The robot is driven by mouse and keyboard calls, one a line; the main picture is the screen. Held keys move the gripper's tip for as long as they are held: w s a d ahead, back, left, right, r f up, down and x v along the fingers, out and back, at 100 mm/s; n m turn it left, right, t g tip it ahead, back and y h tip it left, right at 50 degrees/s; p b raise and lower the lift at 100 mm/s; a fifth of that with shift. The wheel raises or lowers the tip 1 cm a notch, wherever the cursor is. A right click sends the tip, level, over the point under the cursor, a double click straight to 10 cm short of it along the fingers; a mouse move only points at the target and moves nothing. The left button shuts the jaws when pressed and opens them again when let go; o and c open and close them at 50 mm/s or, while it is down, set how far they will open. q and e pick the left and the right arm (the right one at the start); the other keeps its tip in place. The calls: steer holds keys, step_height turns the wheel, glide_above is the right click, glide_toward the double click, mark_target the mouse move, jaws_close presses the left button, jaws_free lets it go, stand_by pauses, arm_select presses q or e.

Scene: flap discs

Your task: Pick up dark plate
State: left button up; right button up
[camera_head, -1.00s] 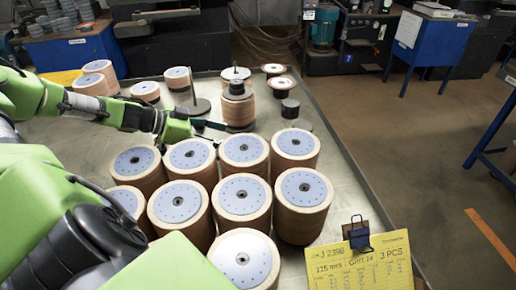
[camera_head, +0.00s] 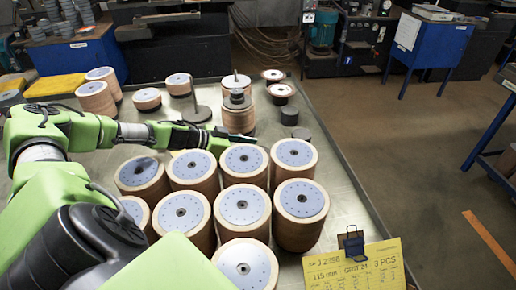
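My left gripper (camera_head: 228,135) reaches in from the left, low beside a tan stack with a dark top (camera_head: 237,101). Its dark fingers point right, just behind the front group of disc stacks. I see them nearly edge-on, so the gap between them is unclear. A small dark round plate or block (camera_head: 289,116) stands on the table right of that stack. Which dark piece is the task's plate is unclear. My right gripper is not in view.
Several tan stacks with pale blue tops (camera_head: 242,204) crowd the front of the metal table (camera_head: 338,203). A spindle on a dark base (camera_head: 197,112) and two small dark-rimmed pieces (camera_head: 281,91) stand farther back. A yellow card (camera_head: 356,266) sits at front right.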

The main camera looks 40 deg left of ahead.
arm_select(q)
steer(key=c, duration=1.5)
steer(key=shift+c, duration=0.3)
steer(key=shift+r, duration=0.15)
